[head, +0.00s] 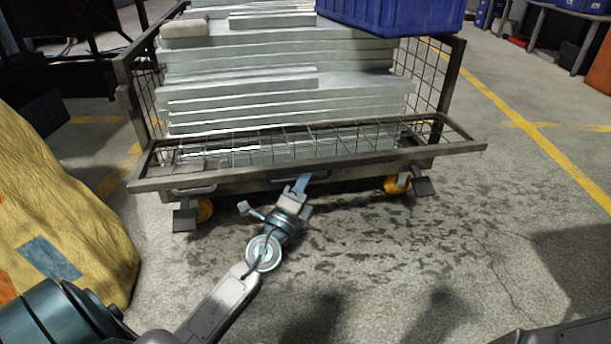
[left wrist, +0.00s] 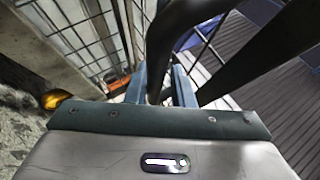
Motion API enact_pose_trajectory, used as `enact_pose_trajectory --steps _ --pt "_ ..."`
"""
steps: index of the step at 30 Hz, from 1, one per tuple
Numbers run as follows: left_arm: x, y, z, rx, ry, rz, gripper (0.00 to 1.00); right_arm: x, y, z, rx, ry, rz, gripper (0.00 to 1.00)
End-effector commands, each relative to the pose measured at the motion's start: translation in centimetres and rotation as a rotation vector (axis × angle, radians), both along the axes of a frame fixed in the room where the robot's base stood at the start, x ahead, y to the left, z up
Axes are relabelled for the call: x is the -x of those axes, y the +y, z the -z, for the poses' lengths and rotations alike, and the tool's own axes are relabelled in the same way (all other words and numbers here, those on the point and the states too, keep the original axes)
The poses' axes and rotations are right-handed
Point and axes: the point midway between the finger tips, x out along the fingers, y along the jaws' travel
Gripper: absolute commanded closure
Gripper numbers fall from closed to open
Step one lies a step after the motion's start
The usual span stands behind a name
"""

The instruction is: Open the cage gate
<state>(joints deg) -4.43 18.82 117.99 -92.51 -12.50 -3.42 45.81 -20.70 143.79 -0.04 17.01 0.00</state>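The cage gate (head: 415,157) is a grey metal frame with wire mesh at the front of a wheeled cage cart (head: 455,75). It leans outward and down towards me, its near bar low in front of the stacked panels. My left gripper (head: 303,180) is at the middle of that near bar, reaching from below. In the left wrist view, a dark curved handle (left wrist: 160,60) passes between the two blue-grey fingers of the left gripper (left wrist: 160,88) and fills the gap. The fingertips are partly hidden. My right gripper is out of view.
Flat grey panels (head: 270,95) fill the cart, with a blue crate (head: 395,14) on top. A yellow wrapped bulk (head: 60,200) stands close on the left. The concrete floor (head: 420,260) in front and to the right is clear.

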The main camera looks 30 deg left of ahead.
Motion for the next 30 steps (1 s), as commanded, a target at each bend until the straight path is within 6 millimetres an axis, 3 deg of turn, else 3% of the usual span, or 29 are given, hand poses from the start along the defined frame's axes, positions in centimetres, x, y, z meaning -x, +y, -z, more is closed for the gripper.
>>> enact_pose_trajectory --steps 11,30 --pt "0.4 0.1 0.2 -0.002 -0.001 -0.004 0.78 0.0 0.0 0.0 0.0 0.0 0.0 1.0" --pt "8.9 -0.6 4.6 0.001 0.003 -0.002 0.78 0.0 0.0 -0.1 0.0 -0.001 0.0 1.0"
